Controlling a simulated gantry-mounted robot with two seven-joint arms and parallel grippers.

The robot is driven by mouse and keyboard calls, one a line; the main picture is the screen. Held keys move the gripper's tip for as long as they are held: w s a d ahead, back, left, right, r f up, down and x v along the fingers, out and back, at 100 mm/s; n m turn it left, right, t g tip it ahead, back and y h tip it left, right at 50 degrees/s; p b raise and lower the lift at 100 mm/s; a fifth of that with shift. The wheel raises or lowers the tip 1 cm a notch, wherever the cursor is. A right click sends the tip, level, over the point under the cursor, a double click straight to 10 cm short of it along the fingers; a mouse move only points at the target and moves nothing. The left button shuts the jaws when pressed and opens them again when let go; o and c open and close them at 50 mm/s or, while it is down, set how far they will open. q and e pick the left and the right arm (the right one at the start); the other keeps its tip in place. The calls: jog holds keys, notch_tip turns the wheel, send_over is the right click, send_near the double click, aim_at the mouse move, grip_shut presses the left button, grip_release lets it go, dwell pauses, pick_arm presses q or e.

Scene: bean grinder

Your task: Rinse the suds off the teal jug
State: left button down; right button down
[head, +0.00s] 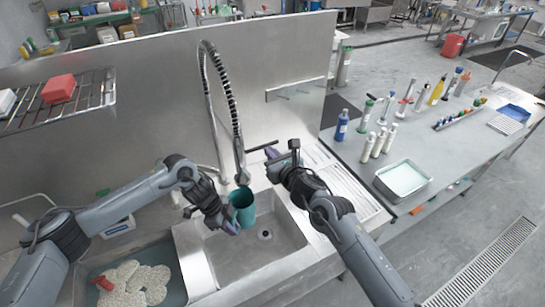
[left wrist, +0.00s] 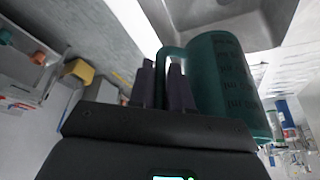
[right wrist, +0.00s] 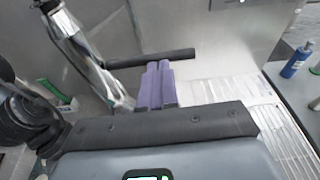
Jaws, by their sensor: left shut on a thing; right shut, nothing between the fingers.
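The teal jug (head: 242,205) is over the steel sink basin (head: 278,228), below the spray head (head: 242,174) of the spring-hose tap. My left gripper (head: 230,226) is shut on the jug's handle; in the left wrist view the fingers (left wrist: 162,82) close on it beside the jug (left wrist: 222,75). I cannot make out suds on the jug's visible side, and its inside is too small to read. My right gripper (head: 272,155) is shut and empty at the tap's dark lever bar (right wrist: 160,58). Its purple fingertips (right wrist: 157,82) are close to the bar; contact is unclear.
A basin (head: 178,294) with pale foamy clumps and a red item (head: 103,283) is at the left. A ribbed drainboard (head: 345,182) lies right of the sink. The right bench holds bottles (head: 378,142) and a white tray (head: 403,178). A wire rack (head: 95,92) hangs upper left.

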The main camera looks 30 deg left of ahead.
jog(key=shift+r, duration=0.1)
pick_arm(q)
jog(key=shift+w+a+r, duration=0.1)
jog(key=shift+w+a, duration=0.05)
pick_arm(e)
jog(key=f+v, duration=0.2)
jog(key=v, duration=1.1)
jog(key=shift+d+f, duration=0.25)
jog(key=shift+f, duration=0.35)
jog(key=shift+r, duration=0.15)
